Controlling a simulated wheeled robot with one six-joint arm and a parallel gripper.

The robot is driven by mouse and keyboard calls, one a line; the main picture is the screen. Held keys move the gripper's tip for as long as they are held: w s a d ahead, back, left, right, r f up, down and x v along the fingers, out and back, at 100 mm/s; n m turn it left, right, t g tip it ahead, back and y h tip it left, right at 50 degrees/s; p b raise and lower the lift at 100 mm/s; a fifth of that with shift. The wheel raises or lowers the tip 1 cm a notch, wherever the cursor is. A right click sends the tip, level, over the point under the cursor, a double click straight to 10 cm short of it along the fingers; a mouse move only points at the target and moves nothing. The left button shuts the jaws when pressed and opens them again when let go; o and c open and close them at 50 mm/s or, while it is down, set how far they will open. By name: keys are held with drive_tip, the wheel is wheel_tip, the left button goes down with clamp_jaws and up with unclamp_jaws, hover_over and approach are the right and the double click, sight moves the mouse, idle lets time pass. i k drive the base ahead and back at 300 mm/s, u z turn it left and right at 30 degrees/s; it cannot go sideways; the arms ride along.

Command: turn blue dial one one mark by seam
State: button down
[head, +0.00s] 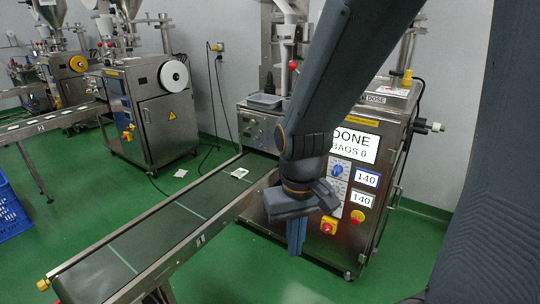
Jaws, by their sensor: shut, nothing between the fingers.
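A blue dial (337,170) sits on the front panel of the steel packing machine (344,259), just below the white "DONE BAGS 0" display (355,145). Its pointer position is too small to read. A pale label strip (338,188) with fine print runs around and below the dial. My gripper (296,242) points down in front of the machine, lower left of the dial and apart from it in the picture. Its blue fingers are together, with nothing seen between them. My arm hides part of the machine's upper left side.
A red-and-yellow button (328,225) and a red-and-yellow switch (357,216) are below. A conveyor (160,238) with a teabag packet (240,172) runs left.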

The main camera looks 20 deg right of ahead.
sight(339, 169)
drive_tip(key=u, duration=0.1)
drive_tip(key=k, duration=0.45)
drive_tip(key=z, duration=0.7)
drive_tip(key=i, duration=0.35)
drive_tip(key=z, duration=1)
drive_tip(key=i, duration=0.5)
